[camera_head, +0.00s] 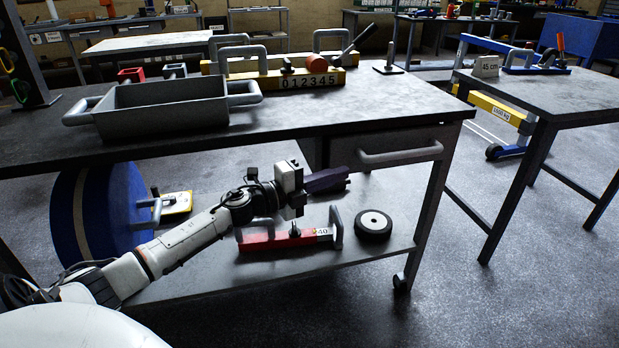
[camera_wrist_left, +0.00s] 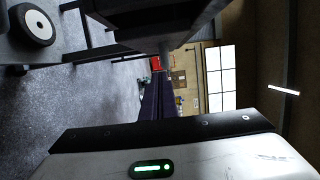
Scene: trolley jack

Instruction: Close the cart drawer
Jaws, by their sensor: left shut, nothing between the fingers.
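The cart drawer (camera_head: 420,138) is a grey box under the right end of the cart's worktop (camera_head: 300,120), with a pale bar handle (camera_head: 400,155) across its front. From this angle I cannot tell how far it stands out. My left gripper (camera_head: 343,178), with dark purple fingers, is shut and empty, just below the left end of the handle and apparently apart from it. In the left wrist view the shut fingers (camera_wrist_left: 160,96) point away, with a dark underside, probably the drawer's, above them. My right gripper is not in view.
The lower shelf (camera_head: 330,270) holds a red tool (camera_head: 270,240), a black wheel (camera_head: 374,226) and a blue drum (camera_head: 120,210). A grey tray (camera_head: 165,105) and a yellow numbered bar (camera_head: 270,82) stand on the worktop. Floor is free to the right, before another table (camera_head: 560,95).

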